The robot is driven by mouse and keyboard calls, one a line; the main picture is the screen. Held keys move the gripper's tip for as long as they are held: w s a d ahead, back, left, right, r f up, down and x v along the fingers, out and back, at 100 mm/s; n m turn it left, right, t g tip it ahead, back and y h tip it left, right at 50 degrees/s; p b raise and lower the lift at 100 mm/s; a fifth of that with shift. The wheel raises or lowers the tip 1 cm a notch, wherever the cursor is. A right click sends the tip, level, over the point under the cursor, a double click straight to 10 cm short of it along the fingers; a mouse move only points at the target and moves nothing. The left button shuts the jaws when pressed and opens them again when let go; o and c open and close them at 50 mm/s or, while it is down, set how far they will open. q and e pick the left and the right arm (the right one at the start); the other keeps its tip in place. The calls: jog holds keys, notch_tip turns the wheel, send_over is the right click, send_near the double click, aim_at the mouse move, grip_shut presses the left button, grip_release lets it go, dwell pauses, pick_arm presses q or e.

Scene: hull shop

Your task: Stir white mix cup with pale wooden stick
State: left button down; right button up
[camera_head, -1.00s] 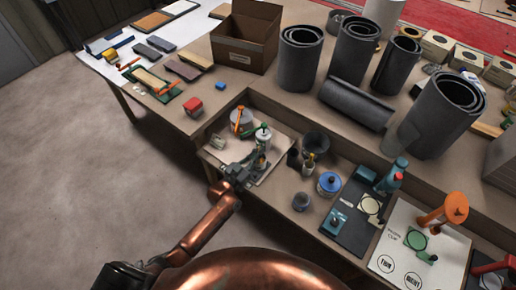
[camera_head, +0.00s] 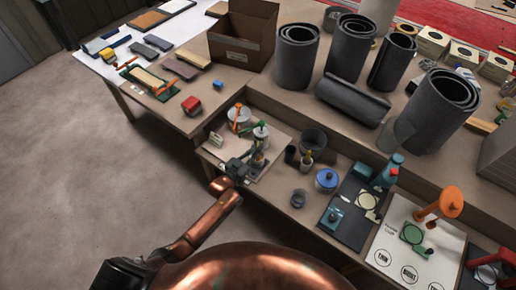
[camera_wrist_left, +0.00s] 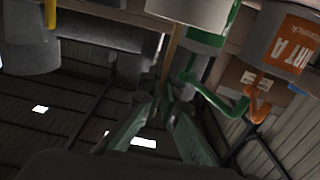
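My left gripper (camera_head: 240,168) is over the square board (camera_head: 213,150) in the recessed bay of the bench. In the left wrist view its two fingers (camera_wrist_left: 160,98) converge on a thin pale wooden stick (camera_wrist_left: 172,48), which runs up from the fingertips. A white cup (camera_wrist_left: 192,10) is at the top edge of that view, partly cut off, beside the stick; I cannot tell whether the stick is inside it. In the head view a small white shape (camera_head: 258,158) beside the gripper is partly covered. My right gripper is not in view.
A can with an orange pump (camera_head: 239,116) and one with a green pump (camera_head: 261,134) stand close behind the gripper. A dark pot (camera_head: 313,141), a blue-lidded jar (camera_head: 326,179) and a small grey cup (camera_head: 298,199) stand to the right. Dark rolls (camera_head: 297,55) stand behind.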

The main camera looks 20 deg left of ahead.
pick_arm(q)
jog(key=shift+r, duration=0.1)
dwell(0.3)
notch_tip(320, 180, up, 5)
jog(key=p, duration=0.4)
jog(key=shift+r+p, duration=0.2)
jog(key=shift+p, duration=0.1)
jog(key=shift+r+p, duration=0.7)
jog(key=shift+r, duration=0.05)
